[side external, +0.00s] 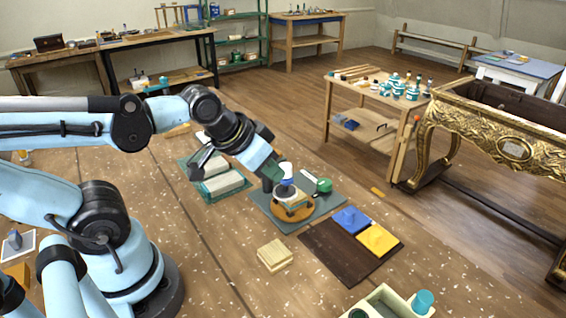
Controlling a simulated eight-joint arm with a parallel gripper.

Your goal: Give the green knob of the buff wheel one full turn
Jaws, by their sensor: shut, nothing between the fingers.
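The buff wheel (289,213) is a round orange-tan disc on a grey-green mat (266,216) on the floor. A pale block-like part and a blue-and-white piece (287,181) stand over it. The green knob (323,185) is a rounded green shape at the wheel's right, beside a white bar. My gripper (271,184) points down at the wheel's upper left, close to the blue-and-white piece and left of the knob. It is shut and holds nothing. Its fingertips are small and dark here, and I cannot tell whether they touch the wheel.
A dark brown board (327,252) with blue and yellow pads lies front right. Light wooden blocks (274,254) lie in front of the mat. A green tray (211,194) with pale blocks is behind left. A pale box (391,304) is at the front edge.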

